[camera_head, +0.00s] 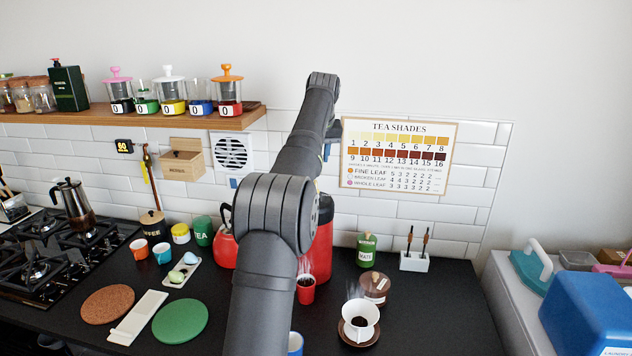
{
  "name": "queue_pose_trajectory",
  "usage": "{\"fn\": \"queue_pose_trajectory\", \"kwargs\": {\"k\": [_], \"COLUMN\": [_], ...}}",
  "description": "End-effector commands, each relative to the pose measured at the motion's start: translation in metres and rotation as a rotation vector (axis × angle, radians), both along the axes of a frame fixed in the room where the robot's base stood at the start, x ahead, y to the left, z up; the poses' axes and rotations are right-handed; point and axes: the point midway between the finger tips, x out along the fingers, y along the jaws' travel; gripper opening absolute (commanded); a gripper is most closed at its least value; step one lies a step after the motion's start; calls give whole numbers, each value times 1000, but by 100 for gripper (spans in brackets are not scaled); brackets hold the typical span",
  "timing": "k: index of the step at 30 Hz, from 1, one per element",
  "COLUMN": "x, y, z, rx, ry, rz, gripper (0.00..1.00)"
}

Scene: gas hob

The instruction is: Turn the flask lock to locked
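A tall red flask with a dark top (322,235) stands on the black counter, mostly behind my arm. Only its right side shows, and its lock cannot be made out. A red cup (306,289) with steam or a pale stream above it stands in front of the flask. My arm rises through the middle of the picture and bends down at the wall. A small part of my wrist end shows above the flask, but my gripper's fingers are hidden behind the arm. I cannot see whether they are open or touch the flask.
A red kettle (224,247) stands left of the flask. On the right are a green jar (366,250), a brown lidded pot (375,287) and a white dripper (359,319). A gas hob (50,250) is at left. The front right counter is clear.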

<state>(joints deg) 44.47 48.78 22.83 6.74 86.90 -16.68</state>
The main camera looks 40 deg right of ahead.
Motion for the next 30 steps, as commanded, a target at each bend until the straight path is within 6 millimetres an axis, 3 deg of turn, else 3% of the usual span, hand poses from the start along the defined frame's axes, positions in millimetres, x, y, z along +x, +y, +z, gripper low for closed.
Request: {"fn": "queue_pose_trajectory", "kwargs": {"k": [9, 15, 28, 30], "x": [23, 33, 37, 37], "y": [-12, -17, -19, -19], "z": [-65, -91, -101, -101], "rx": [1, -1, -2, -1], "ry": [2, 1, 0, 1], "rz": [1, 1, 1, 1], "gripper": [31, 31, 31, 21]}}
